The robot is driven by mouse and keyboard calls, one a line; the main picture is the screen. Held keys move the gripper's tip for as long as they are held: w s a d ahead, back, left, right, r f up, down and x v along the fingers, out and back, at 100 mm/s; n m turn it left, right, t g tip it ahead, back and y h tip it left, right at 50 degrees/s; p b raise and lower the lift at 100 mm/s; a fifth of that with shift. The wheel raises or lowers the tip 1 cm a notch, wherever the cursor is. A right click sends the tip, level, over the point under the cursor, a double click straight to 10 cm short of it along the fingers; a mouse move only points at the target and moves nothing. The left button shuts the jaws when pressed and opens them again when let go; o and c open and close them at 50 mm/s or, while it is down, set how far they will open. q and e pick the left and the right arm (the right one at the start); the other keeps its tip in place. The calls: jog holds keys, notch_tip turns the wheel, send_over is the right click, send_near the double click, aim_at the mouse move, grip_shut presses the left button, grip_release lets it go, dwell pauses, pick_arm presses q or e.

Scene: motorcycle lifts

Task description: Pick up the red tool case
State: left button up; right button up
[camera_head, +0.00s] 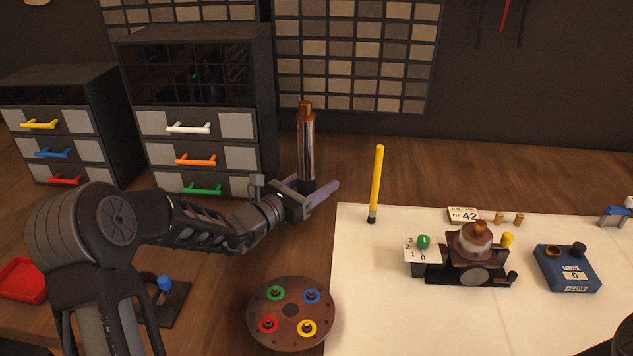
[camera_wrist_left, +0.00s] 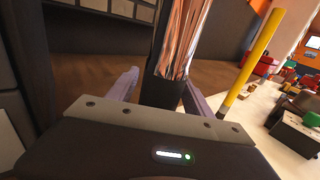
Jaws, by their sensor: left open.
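I cannot make out a red tool case for certain. Small red shapes (camera_wrist_left: 266,66) show far off at the right of the left wrist view, too small to identify. My left gripper (camera_head: 318,186) is open at a shiny cylinder with a copper top (camera_head: 306,150), standing upright on the wooden bench. In the left wrist view the fingers (camera_wrist_left: 160,82) lie on either side of this cylinder (camera_wrist_left: 182,45); I cannot tell whether they touch it. My right gripper is not in view.
A yellow rod (camera_head: 377,182) stands right of the gripper. A round plate with coloured rings (camera_head: 290,311) lies in front. A red tray (camera_head: 23,280) is at far left. Drawer cabinets (camera_head: 195,110) stand behind. A white mat (camera_head: 365,290) holds a clamp device (camera_head: 470,258) and blue box (camera_head: 567,268).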

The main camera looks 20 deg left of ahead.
aim_at(301, 191)
pick_arm(q)
jog(key=b+v, duration=0.1)
jog(key=v, duration=0.6)
jog(key=shift+s+a, duration=0.1)
jog(key=shift+s, duration=0.1)
